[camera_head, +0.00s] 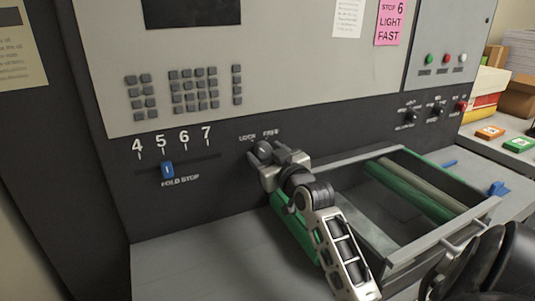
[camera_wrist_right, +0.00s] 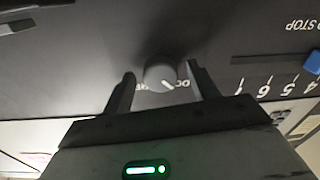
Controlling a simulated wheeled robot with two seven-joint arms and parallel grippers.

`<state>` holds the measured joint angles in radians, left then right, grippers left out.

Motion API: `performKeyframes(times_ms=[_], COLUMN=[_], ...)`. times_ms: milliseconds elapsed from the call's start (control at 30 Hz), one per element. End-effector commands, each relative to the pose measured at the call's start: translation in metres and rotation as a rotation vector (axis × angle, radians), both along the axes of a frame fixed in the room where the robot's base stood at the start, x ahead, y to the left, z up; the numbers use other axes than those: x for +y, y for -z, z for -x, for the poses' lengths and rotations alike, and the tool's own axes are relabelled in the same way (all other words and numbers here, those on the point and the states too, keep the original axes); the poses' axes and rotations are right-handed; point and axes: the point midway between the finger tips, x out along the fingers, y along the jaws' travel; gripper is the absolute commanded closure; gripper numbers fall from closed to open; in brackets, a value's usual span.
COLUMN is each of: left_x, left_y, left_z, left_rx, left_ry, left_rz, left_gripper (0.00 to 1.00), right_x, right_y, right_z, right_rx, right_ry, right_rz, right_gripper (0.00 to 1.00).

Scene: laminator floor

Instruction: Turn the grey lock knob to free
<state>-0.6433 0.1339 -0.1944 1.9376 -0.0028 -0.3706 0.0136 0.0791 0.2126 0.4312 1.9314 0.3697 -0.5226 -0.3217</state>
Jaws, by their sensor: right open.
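The grey lock knob (camera_head: 262,149) is on the dark front panel, just below the printed LOCK and FREE labels. In the right wrist view the round knob (camera_wrist_right: 160,72) sits between the two fingers, with a gap visible on each side. Its white pointer line is toward the LOCK label, which shows upside down there. My right gripper (camera_head: 266,159) is open around the knob and partly hides it in the head view. The FREE label is mostly hidden by the knob and a finger in the wrist view. My left gripper is not in view.
A blue hold stop slider (camera_head: 167,170) stands near 5, left of the knob. An open grey tray (camera_head: 465,228) with green rollers sits to the right, close to my right arm. Small knobs (camera_head: 411,114) and a red button are farther right.

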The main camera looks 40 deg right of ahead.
Motion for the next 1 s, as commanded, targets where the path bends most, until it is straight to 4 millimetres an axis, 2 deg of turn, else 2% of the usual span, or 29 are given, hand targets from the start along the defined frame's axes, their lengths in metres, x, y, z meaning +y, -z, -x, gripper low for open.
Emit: performKeyframes(times_ms=[67,233,633,1000], left_x=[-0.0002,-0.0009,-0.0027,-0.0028], left_y=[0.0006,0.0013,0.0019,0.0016], left_z=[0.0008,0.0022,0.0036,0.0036], left_rx=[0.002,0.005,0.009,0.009], left_ry=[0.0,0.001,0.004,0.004], left_rz=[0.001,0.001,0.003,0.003], left_gripper=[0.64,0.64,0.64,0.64], right_x=[0.0,0.0002,0.0005,0.0008], right_y=[0.0,0.0,0.0005,0.0009], right_z=[0.0001,0.0003,0.0004,0.0001], right_rx=[0.0,0.0,-0.015,-0.094], right_ry=[0.0,0.0,0.0,0.0], right_rz=[0.0,0.0,-0.05,-0.307], right_gripper=[0.41,0.85,0.85,0.85])
